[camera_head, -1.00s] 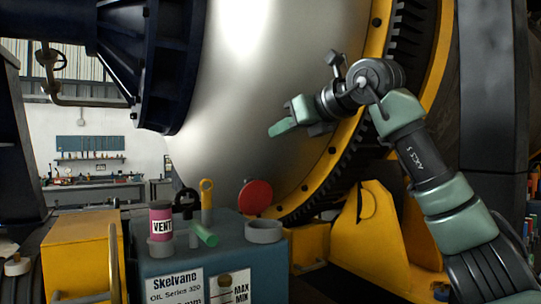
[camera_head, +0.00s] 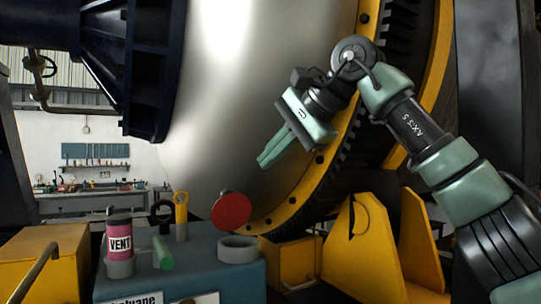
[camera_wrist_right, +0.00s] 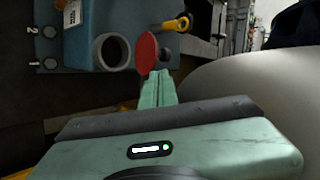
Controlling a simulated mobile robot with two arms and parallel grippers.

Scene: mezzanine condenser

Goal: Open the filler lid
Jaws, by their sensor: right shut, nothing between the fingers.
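The red round filler lid (camera_head: 231,211) stands tipped up on edge behind the grey filler neck (camera_head: 238,250) on the blue-grey tank (camera_head: 200,271). In the right wrist view the red lid (camera_wrist_right: 147,53) stands beside the neck (camera_wrist_right: 111,51), whose dark mouth is uncovered. My right gripper (camera_head: 264,162) is shut and empty. It points down and left, above and to the right of the lid in the head view. In the right wrist view its fingertips (camera_wrist_right: 158,80) show just below the lid; I cannot tell the exact gap. My left gripper is not in view.
A pink VENT canister (camera_head: 119,238), a green-ended handle (camera_head: 163,252) and a yellow ring-topped dipstick (camera_head: 181,215) stand on the tank left of the lid. The large metal drum (camera_head: 250,90) and its yellow flange (camera_head: 330,160) rise close behind my right arm.

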